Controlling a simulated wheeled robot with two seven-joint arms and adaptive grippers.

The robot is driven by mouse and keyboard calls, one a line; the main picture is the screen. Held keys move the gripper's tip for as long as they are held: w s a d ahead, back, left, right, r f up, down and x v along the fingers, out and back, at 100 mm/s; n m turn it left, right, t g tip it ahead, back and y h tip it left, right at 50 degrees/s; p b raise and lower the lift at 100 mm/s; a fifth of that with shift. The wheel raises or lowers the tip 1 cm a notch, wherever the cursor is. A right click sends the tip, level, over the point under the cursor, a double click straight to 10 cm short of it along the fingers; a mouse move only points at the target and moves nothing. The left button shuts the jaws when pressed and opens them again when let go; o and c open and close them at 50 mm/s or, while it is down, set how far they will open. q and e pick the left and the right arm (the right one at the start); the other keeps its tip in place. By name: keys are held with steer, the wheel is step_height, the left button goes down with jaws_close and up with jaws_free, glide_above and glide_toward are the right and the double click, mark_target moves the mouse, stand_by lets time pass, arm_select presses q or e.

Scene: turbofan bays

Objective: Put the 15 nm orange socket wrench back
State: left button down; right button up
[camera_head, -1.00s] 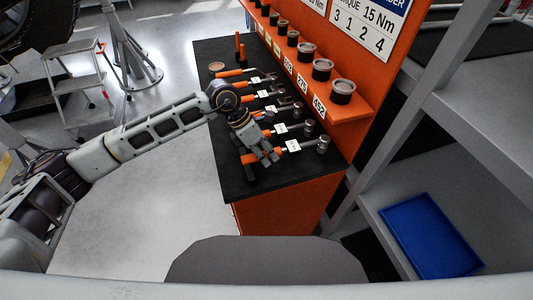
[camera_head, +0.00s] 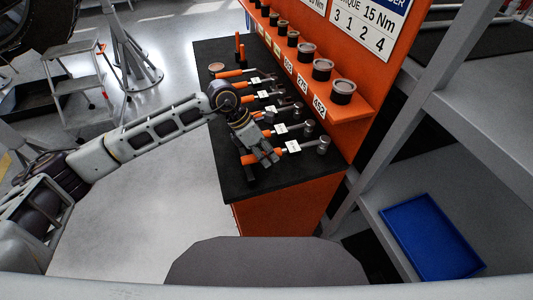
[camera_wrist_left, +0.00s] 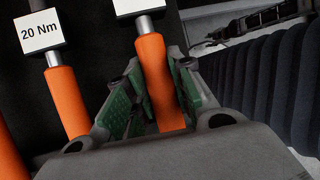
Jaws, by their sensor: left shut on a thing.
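My left gripper (camera_head: 266,157) is at the near end of the row of orange-handled socket wrenches on the black bench top. It is shut on the orange handle of the nearest wrench (camera_head: 292,147), whose metal socket head points right. The left wrist view shows this orange handle (camera_wrist_left: 156,75) between the green finger pads (camera_wrist_left: 150,105). Its white label is cut off at the top, so I cannot read its torque. The wrench beside it (camera_wrist_left: 66,95) carries a "20 Nm" label. The wrench appears to lie on or just above the bench.
Several other wrenches (camera_head: 265,94) lie in a row on the black bench top (camera_head: 270,183). An orange back panel with a shelf of sockets (camera_head: 343,90) stands to the right, under a "15 Nm" sign (camera_head: 372,22). A blue tray (camera_head: 430,237) lies on a grey shelf.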

arm_select(q)
steer(key=shift+f, duration=0.25)
stand_by(0.4)
steer(key=shift+f+b, duration=0.3)
steer(key=shift+b, duration=0.2)
steer(key=shift+f+b, duration=0.55)
steer(key=shift+f, duration=0.1)
stand_by(1.0)
steer(key=c, duration=1.3)
jaws_free()
steer(key=shift+o, duration=0.7)
steer(key=shift+w+a+r, duration=0.1)
steer(key=shift+a+r, duration=0.25)
steer(key=shift+r, duration=0.25)
steer(key=s+v, duration=0.1)
steer(key=v, duration=0.9)
steer(key=shift+w+a+r, duration=0.15)
steer(key=shift+w+r, duration=0.1)
steer(key=shift+w, duration=0.2)
